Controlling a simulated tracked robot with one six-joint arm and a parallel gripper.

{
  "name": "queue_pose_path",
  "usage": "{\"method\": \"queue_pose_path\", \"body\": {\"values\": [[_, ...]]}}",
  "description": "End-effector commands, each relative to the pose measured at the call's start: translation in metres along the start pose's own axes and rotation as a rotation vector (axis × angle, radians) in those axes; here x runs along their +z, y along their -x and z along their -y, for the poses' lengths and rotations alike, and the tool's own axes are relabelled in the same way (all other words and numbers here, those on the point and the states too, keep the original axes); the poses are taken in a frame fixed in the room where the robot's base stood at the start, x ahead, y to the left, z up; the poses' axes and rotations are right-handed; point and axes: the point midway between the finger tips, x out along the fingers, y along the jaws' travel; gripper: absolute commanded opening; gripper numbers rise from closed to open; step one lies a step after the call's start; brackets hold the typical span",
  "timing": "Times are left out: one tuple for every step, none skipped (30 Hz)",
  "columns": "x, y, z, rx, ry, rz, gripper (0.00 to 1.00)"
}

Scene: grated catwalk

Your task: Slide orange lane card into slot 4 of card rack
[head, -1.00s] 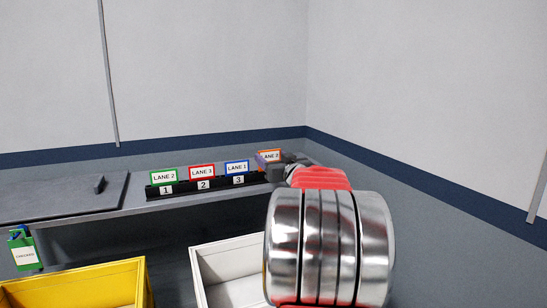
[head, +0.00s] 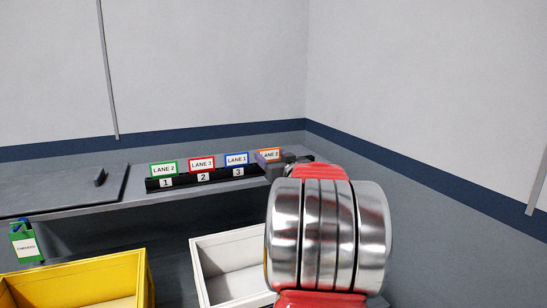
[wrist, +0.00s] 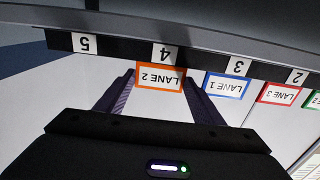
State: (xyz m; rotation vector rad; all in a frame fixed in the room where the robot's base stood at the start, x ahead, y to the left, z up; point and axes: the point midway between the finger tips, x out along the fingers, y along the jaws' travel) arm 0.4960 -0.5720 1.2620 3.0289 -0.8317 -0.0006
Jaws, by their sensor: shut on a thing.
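The orange-framed card marked LANE 2 (wrist: 160,78) is held between the two fingers of my gripper (wrist: 158,88). In the wrist view, which is upside down, the card lines up with the 4 label (wrist: 165,54) on the black card rack (wrist: 125,48), its lower edge at the rack. I cannot tell how deep it sits in the slot. In the head view the orange card (head: 268,154) shows at the rack's right end, partly hidden by my gripper (head: 280,163). The rack (head: 192,180) holds green, red and blue cards in slots 1, 2 and 3.
The blue LANE 1 card (wrist: 227,84) stands close beside my finger. Slot 5 (wrist: 84,43) looks empty. A yellow bin (head: 75,280) and a white bin (head: 225,250) stand below the shelf. A green holder (head: 24,243) hangs at the left.

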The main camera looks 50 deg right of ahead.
Motion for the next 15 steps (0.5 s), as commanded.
{"method": "queue_pose_path", "body": {"values": [[-0.0002, 0.0000, 0.0001, 0.000, 0.000, 0.000, 0.40], [-0.0002, 0.0000, 0.0001, 0.000, 0.000, 0.000, 0.40], [-0.0002, 0.0000, 0.0001, 0.000, 0.000, 0.000, 0.40], [-0.0002, 0.0000, 0.0001, 0.000, 0.000, 0.000, 0.40], [-0.0002, -0.0001, 0.0002, 0.000, 0.000, 0.000, 0.40], [-0.0002, 0.0000, 0.0002, 0.000, 0.000, 0.000, 0.40], [-0.0002, -0.0001, 0.0002, 0.000, 0.000, 0.000, 0.64], [-0.0002, -0.0001, 0.0002, 0.000, 0.000, 0.000, 0.66], [-0.0003, 0.0000, 0.0002, 0.000, 0.000, 0.000, 0.69], [-0.0003, -0.0001, 0.0002, 0.000, 0.000, 0.000, 0.71], [-0.0003, -0.0001, 0.0002, 0.000, 0.000, 0.000, 0.73], [-0.0003, -0.0001, 0.0002, 0.000, 0.000, 0.000, 0.76], [-0.0003, -0.0001, 0.0003, 0.000, 0.000, 0.000, 0.78], [-0.0002, -0.0001, 0.0003, 0.000, 0.000, 0.000, 0.80], [-0.0002, -0.0001, 0.0003, 0.000, 0.000, 0.000, 0.83]]}}
